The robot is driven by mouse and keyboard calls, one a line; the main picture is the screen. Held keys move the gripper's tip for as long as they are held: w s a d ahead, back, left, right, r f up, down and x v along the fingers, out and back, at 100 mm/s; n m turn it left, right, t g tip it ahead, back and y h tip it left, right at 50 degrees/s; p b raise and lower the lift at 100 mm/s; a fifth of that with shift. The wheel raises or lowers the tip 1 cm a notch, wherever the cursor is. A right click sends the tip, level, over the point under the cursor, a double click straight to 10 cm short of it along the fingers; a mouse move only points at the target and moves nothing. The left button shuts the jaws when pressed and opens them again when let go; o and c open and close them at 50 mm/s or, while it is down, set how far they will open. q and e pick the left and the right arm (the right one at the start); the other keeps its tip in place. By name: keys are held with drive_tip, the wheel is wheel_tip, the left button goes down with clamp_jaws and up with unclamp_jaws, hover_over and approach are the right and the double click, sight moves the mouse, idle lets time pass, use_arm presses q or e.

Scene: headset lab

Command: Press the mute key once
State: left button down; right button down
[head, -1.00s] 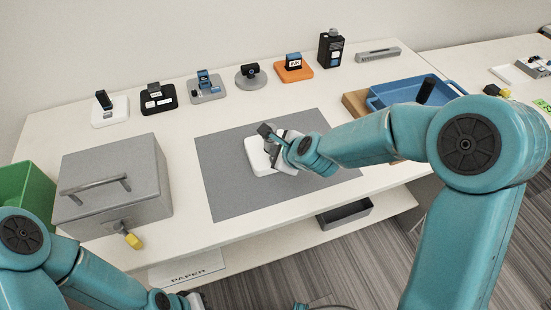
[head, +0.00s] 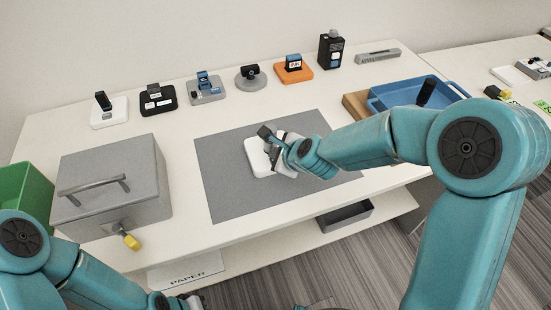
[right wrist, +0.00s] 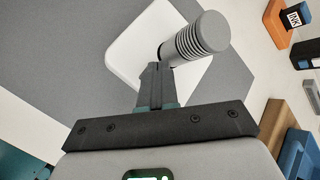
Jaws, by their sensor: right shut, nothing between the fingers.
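A white base (head: 256,158) lies on the grey mat in the middle of the table. In the right wrist view, a grey ribbed microphone (right wrist: 197,38) stands over the white base (right wrist: 140,45). In the head view the right gripper (head: 272,149) covers much of the base. I cannot tell whether the tips touch it. No mute key can be made out. My left gripper (head: 187,302) shows only partly at the bottom edge, too cut off to read.
Several small devices on stands, such as an orange one (head: 294,75), line the back. A grey box with a handle (head: 112,190) and a green bin (head: 22,190) are at left. A blue tray (head: 385,102) is at right. The grey mat (head: 235,200) is otherwise clear.

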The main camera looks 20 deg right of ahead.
drive_tip(key=shift+f, duration=0.15)
idle(0.3)
drive_tip(key=shift+r+p, duration=0.7)
drive_tip(key=shift+r, duration=0.2)
wheel_tip(320, 180, up, 5)
drive_tip(key=p, duration=0.4)
drive_tip(key=shift+r+p, duration=0.1)
drive_tip(key=shift+p, duration=0.25)
drive_tip(key=shift+s, duration=0.15)
